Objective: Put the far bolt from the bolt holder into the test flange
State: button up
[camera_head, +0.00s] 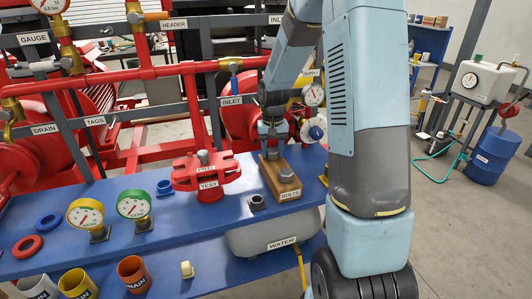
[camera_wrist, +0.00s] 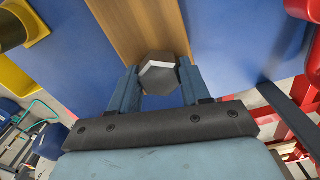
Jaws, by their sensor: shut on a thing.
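The bolt holder (camera_head: 277,180) is a wooden block labelled BOLTS on the blue bench; its wood (camera_wrist: 140,25) also shows in the wrist view. My gripper (camera_head: 271,143) points down over the far end of the holder. In the wrist view its two fingers close on the grey hex head of the far bolt (camera_wrist: 158,72). The shank is hidden, so I cannot tell whether the bolt still sits in its hole. The red test flange (camera_head: 207,184), labelled TEST, stands left of the holder, with a grey bolt head on top.
Two gauges, green (camera_head: 133,205) and yellow (camera_head: 86,213), stand left of the flange. A dark nut (camera_head: 257,201) lies in front of the holder. A blue ring (camera_head: 165,187) lies left of the flange. Red pipes and grey rails rise behind the bench.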

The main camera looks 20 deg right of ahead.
jog(key=shift+r, duration=3.3)
jog(key=shift+a+r, duration=0.1)
jog(key=shift+r, duration=0.1)
jog(key=s+a+r+n, duration=0.4)
jog(key=a+r, duration=0.7)
jog(key=a, duration=0.5)
notch_tip(320, 180, down, 6)
jog(key=shift+s+d, duration=0.2)
jog(key=shift+s, duration=0.05)
jog(key=shift+f, duration=2.2)
